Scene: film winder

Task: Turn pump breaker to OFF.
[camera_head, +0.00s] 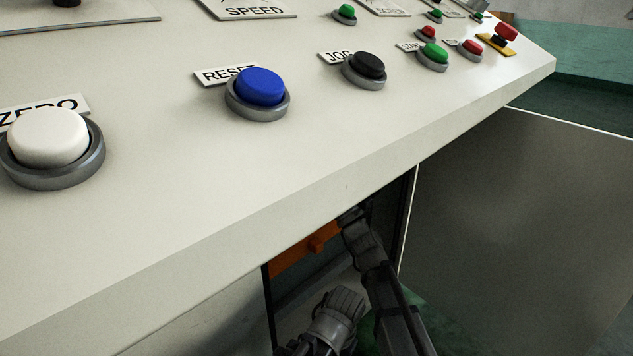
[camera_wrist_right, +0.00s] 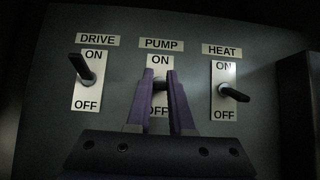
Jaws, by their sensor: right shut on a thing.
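In the right wrist view, the pump breaker lever (camera_wrist_right: 160,84) sits under the PUMP label, between ON and OFF on its plate. Most of it is hidden by my right gripper (camera_wrist_right: 161,76), whose two purple fingers are shut on it from either side. The lever's exact angle cannot be told. In the head view, my right arm reaches under the console into the open cabinet, and its fingertips are hidden. A dark grey part of an arm, probably my left, shows low in the opening; its fingers cannot be made out.
The DRIVE lever (camera_wrist_right: 83,69) on the left tilts towards ON. The HEAT lever (camera_wrist_right: 234,94) on the right points rightwards. The console (camera_head: 210,210) overhangs the cabinet, with a blue RESET button (camera_head: 260,87) on top. An orange part (camera_head: 300,251) is inside, left of my right arm.

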